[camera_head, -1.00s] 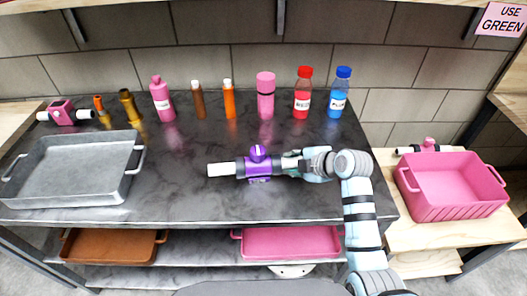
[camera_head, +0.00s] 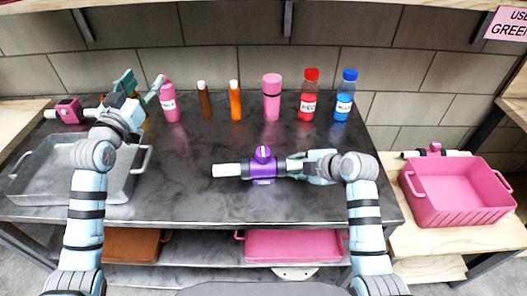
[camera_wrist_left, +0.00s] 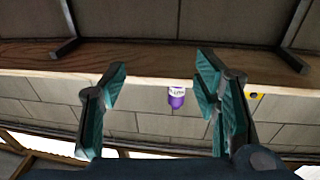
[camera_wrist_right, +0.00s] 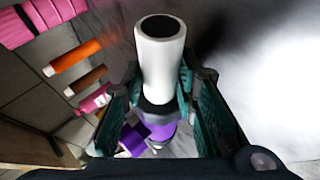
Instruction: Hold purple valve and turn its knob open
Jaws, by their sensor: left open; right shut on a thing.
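The purple valve (camera_head: 263,168) lies level over the middle of the dark table, with a white pipe end pointing left and a purple knob (camera_head: 263,152) on top. My right gripper (camera_head: 308,166) is shut on the valve's right pipe end. In the right wrist view the white pipe end (camera_wrist_right: 159,60) shows between the fingers, with the purple body (camera_wrist_right: 158,130) beyond it. My left gripper (camera_head: 141,86) is open and empty, raised over the table's back left, far from the valve. In the left wrist view its two fingers (camera_wrist_left: 160,95) stand wide apart.
A grey metal tray (camera_head: 40,190) stands at the left, partly under my left arm. Bottles stand along the back, including a pink flask (camera_head: 271,98), a red bottle (camera_head: 308,98) and a blue bottle (camera_head: 345,98). A pink crate (camera_head: 455,205) stands on the right side table.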

